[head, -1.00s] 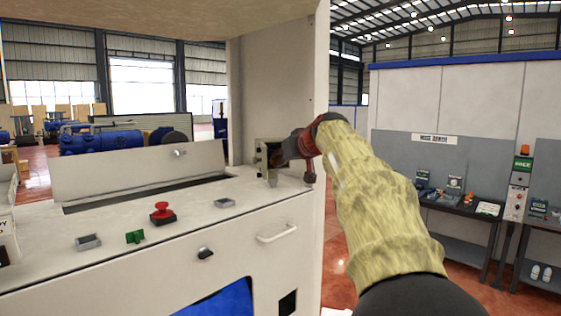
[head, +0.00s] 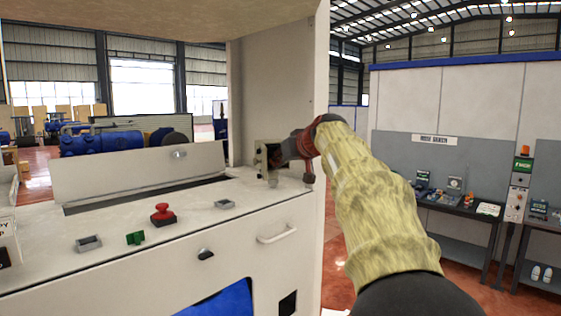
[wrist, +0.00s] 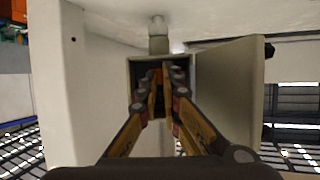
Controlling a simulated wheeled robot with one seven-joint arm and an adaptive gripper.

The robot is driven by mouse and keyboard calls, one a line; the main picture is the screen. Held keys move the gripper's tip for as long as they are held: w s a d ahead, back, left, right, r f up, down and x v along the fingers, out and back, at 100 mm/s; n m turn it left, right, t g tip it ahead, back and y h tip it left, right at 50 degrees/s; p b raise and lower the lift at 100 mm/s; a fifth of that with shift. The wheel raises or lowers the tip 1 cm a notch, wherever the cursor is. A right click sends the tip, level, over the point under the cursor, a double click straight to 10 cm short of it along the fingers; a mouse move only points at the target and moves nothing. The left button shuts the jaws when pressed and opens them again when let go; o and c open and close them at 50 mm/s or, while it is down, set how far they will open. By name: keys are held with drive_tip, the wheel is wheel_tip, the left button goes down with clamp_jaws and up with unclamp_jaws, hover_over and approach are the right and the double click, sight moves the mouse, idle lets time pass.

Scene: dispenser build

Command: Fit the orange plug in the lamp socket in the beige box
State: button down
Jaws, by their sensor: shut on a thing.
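The beige box (wrist: 136,68) is small and open-fronted, with its door (wrist: 228,95) swung out to the right in the wrist view. In the head view the box (head: 261,157) stands at the back right of the white machine top, partly behind my gripper (head: 276,157). In the wrist view my gripper (wrist: 162,92) reaches into the box mouth, its fingers close together. A narrow orange-brown piece, seemingly the orange plug (wrist: 160,80), shows between the fingertips. The fingers and shadow hide the lamp socket, so I cannot tell whether the plug touches it.
The white machine top (head: 110,212) carries a red button (head: 162,213), a green part (head: 135,238) and small grey trays. A tall cabinet wall (head: 318,90) stands close to my arm. A pale fitting (wrist: 158,30) joins the box above its mouth in the wrist view.

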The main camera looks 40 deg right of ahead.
drive_tip(key=shift+w, duration=0.2)
drive_tip(key=c, duration=1.9)
unclamp_jaws()
drive_tip(key=shift+o, duration=0.9)
drive_tip(key=o, duration=0.3)
drive_tip(key=shift+s, duration=0.2)
drive_tip(key=shift+b+v, duration=0.9)
drive_tip(key=shift+v, duration=2)
